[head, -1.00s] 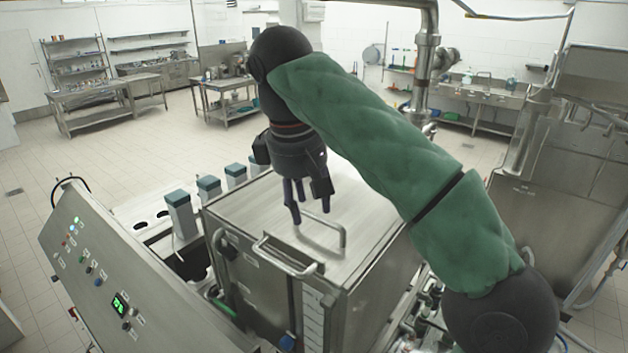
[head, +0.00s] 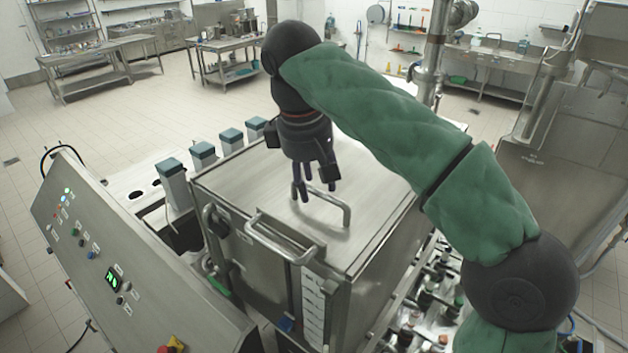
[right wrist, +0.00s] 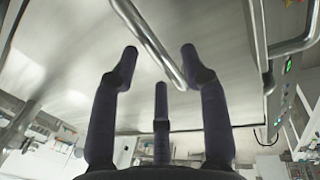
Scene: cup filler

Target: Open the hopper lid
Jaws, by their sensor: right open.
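The hopper lid (head: 250,185) is the flat steel top of the box-shaped hopper and lies shut. A bent bar handle (head: 347,212) stands up from the lid. My right gripper (head: 315,192) points down over the lid with its fingers at the handle's left part. In the right wrist view, the right gripper (right wrist: 158,72) is open, and the handle bar (right wrist: 152,38) runs between its spread fingertips, closest to the right-hand one. I cannot tell whether a finger touches it. My left gripper is out of view.
A second bar handle (head: 285,240) sits at the hopper's front edge. A control panel (head: 130,265) with buttons and a green display slopes at the left. Several grey cups with teal tops (head: 172,180) stand behind it. A steel pipe (head: 430,70) rises behind my right arm.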

